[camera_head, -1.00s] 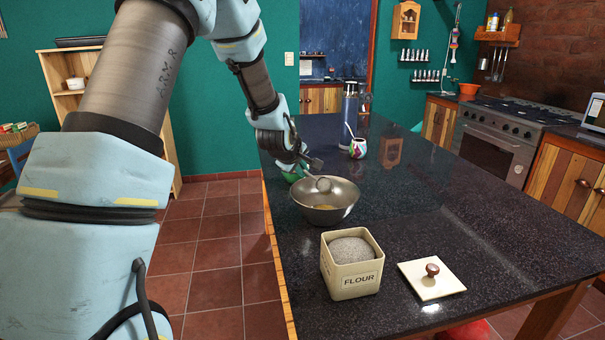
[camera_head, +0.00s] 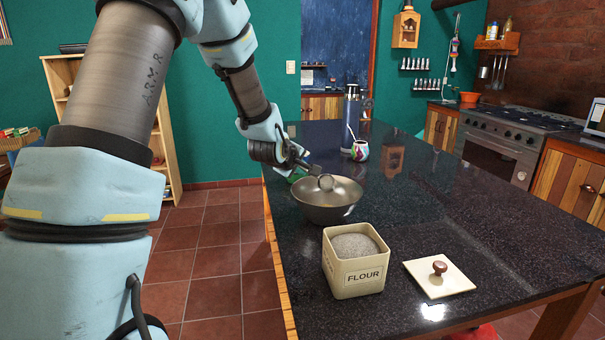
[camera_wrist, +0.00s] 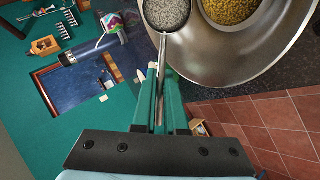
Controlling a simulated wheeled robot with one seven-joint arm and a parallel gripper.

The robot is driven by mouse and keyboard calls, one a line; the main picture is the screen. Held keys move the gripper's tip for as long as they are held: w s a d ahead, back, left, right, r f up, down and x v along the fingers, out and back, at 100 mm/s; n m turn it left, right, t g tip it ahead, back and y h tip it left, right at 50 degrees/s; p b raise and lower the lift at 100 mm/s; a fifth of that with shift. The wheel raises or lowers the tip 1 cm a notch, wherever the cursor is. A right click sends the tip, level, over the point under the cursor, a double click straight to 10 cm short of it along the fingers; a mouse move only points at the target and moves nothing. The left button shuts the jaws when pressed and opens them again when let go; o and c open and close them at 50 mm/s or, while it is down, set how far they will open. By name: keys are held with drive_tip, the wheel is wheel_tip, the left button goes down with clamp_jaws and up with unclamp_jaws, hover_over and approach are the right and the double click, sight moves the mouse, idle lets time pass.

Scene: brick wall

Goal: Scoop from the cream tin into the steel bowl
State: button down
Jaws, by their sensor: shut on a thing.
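The cream tin (camera_head: 356,275), labelled FLOUR, stands open at the table's near side, holding pale grey, grainy stuff (camera_head: 355,246). The steel bowl (camera_head: 325,211) stands behind it, to its left. My gripper (camera_head: 303,167) is at the bowl's far left side, shut on the handle of a metal scoop (camera_head: 326,182). In the wrist view, my green fingers (camera_wrist: 162,85) clamp the thin handle, and the round scoop head (camera_wrist: 166,12) is filled with grey grains. Beside it, the bowl (camera_wrist: 222,58) has yellow stuff (camera_wrist: 230,8) at its bottom. The scoop head appears over the bowl; their gap is unclear.
The tin's square lid (camera_head: 438,278) with a brown knob lies to the right of the tin. A colourful cup (camera_head: 360,151) and a dark flask (camera_head: 350,115) stand further back. The dark table (camera_head: 460,210) is clear on the right.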

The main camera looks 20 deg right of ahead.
drive_tip(key=shift+s+a+f+t+h+b, duration=0.2)
drive_tip(key=shift+t+h+b, duration=0.45)
drive_tip(key=shift+b, duration=1.55)
drive_tip(key=shift+s+a+f+n+t+h+b, duration=0.2)
drive_tip(key=shift+t+h+b, duration=0.55)
drive_tip(key=shift+b, duration=2.2)
drive_tip(key=shift+s+a+f+n+t+h+b, duration=0.15)
drive_tip(key=shift+t+h+b, duration=0.5)
drive_tip(key=shift+b, duration=2.3)
drive_tip(key=shift+s+a+f+n+t+h+b, duration=0.15)
drive_tip(key=shift+t+h+b, duration=0.5)
drive_tip(key=shift+b, duration=1.95)
drive_tip(key=shift+w+r+n+t+h+b, duration=0.1)
drive_tip(key=shift+t+h+b, duration=0.5)
drive_tip(key=shift+b, duration=1.95)
drive_tip(key=shift+p, duration=0.45)
drive_tip(key=y+p, duration=0.1)
drive_tip(key=p, duration=0.2)
drive_tip(key=shift+r+n, duration=0.3)
drive_tip(key=shift+r, duration=0.1)
drive_tip(key=p, duration=0.2)
drive_tip(key=g+y+p, duration=0.1)
drive_tip(key=p, duration=0.1)
drive_tip(key=shift+d+r+n+g, duration=0.15)
drive_tip(key=shift+d+n+g, duration=0.05)
drive_tip(key=shift+n+g, duration=0.1)
